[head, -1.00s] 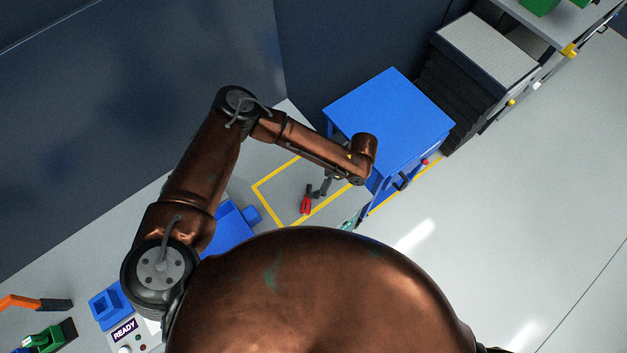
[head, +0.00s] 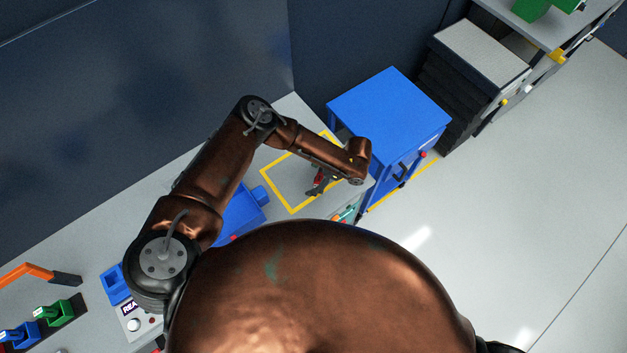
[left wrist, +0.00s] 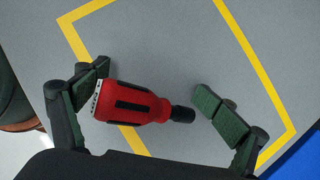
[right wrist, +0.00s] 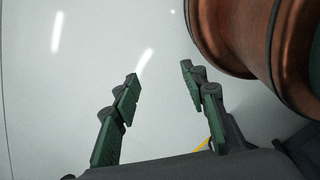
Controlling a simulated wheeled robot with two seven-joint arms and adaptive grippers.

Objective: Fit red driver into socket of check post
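The red driver (left wrist: 132,102), with black grip strips and a dark tip, lies on the grey bench top, inside or across the yellow outline. My left gripper (left wrist: 152,78) is open, with one finger by the driver's wide end and the other past its dark tip. In the head view the left gripper (head: 316,188) partly covers the driver (head: 319,176). A blue block with a square opening (head: 113,284) stands beside a display panel at lower left; I cannot tell whether it is the check post. My right gripper (right wrist: 160,72) is open and empty above the floor.
A blue cabinet (head: 390,110) stands just beyond the bench's right end. A blue box-like object (head: 240,215) lies left of the yellow outline (head: 278,193). An orange-handled tool (head: 35,272) and coloured blocks are at lower left. A dark wall borders the bench.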

